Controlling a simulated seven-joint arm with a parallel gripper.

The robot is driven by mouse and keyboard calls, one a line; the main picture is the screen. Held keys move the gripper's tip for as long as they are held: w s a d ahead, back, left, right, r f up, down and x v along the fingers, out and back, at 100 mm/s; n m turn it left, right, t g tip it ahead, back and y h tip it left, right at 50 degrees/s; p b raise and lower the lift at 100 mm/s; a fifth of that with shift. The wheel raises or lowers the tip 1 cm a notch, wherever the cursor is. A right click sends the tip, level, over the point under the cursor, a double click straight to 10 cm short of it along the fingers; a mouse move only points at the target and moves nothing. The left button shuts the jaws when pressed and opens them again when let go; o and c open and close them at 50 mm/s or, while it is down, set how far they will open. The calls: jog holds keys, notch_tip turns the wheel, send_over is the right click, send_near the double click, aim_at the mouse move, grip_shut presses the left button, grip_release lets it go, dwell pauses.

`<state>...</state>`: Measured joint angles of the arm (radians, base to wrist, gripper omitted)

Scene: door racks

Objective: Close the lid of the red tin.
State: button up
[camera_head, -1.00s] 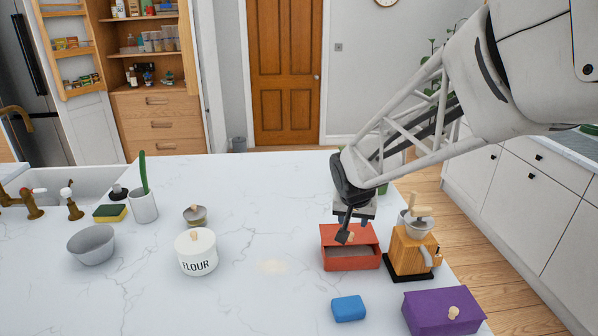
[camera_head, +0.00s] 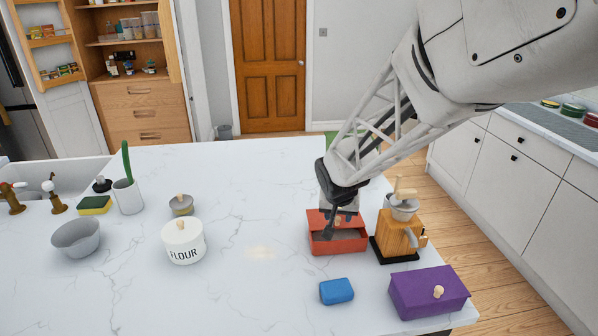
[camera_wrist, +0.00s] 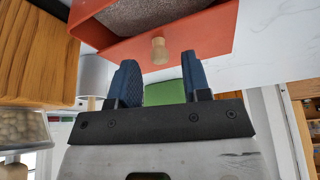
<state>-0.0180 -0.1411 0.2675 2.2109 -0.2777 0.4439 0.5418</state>
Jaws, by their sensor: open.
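The red tin (camera_head: 338,248) stands on the white counter at the right in the head view, its lid (camera_head: 318,218) raised at the back. In the wrist view the open tin shows a grainy brown-grey filling (camera_wrist: 150,12), and the red lid (camera_wrist: 205,38) has a pale wooden knob (camera_wrist: 160,50). My gripper (camera_head: 328,232) is at the tin, partly covering the lid in the head view. In the wrist view its two blue fingers (camera_wrist: 160,75) are apart with the knob just beyond the gap between the tips; I cannot tell whether they touch the lid.
A wooden coffee grinder (camera_head: 398,235) stands close to the tin's right. A purple box (camera_head: 425,295) and a blue block (camera_head: 336,291) lie in front. A flour canister (camera_head: 184,242) stands to the left. The counter between canister and tin is clear.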

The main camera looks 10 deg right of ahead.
jog(key=shift+x, duration=0.9)
grip_shut()
